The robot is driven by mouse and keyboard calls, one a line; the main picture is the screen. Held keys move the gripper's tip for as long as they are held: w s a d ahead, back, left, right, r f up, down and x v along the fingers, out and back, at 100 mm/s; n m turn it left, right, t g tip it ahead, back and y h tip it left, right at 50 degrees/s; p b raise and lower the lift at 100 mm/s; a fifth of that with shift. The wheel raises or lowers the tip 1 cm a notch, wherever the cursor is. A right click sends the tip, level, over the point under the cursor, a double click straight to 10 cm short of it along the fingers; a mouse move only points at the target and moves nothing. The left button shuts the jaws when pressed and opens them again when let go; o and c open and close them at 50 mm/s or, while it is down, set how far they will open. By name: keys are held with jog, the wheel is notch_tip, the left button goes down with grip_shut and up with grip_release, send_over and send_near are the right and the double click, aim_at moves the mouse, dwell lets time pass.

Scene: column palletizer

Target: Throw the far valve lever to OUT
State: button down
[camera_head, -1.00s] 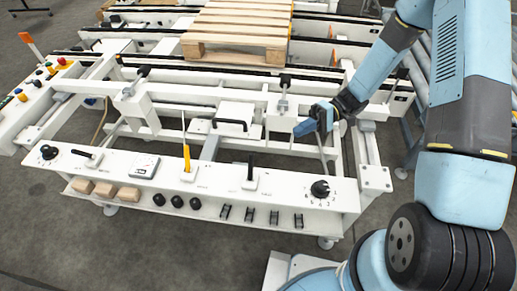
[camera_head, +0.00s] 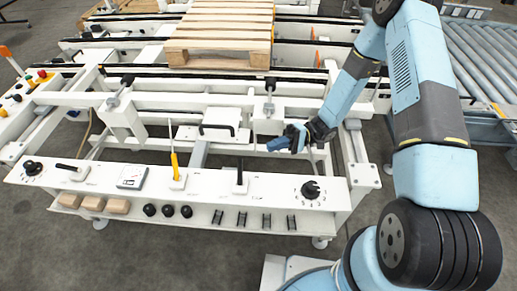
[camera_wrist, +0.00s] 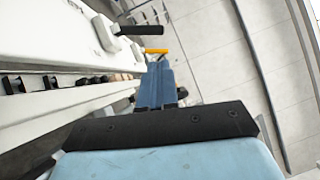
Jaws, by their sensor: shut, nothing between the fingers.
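The white control panel (camera_head: 215,192) carries several levers. A black lever (camera_head: 240,172) stands upright right of the middle. A yellow-orange lever (camera_head: 174,162) stands upright in the middle. Another black lever (camera_head: 70,168) leans over to the left near the left end. I cannot tell which is the far valve lever; the labels are too small to read. My gripper (camera_head: 276,146), with blue fingers, is shut and empty, above and right of the upright black lever, apart from it. In the wrist view, the shut fingers (camera_wrist: 158,72) point towards a black handle (camera_wrist: 140,30) and a yellow-orange one (camera_wrist: 154,51).
A black dial (camera_head: 310,190) sits at the panel's right end, another knob (camera_head: 32,168) at its left. Wooden blocks (camera_head: 93,203) and black knobs (camera_head: 168,210) line the lower shelf. A white box with a black handle (camera_head: 217,127) stands behind. A wooden pallet (camera_head: 220,45) lies further back.

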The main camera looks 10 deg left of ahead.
aim_at(240, 172)
jog(key=x, duration=0.9)
jog(key=shift+s, duration=0.2)
jog(key=shift+a, duration=0.1)
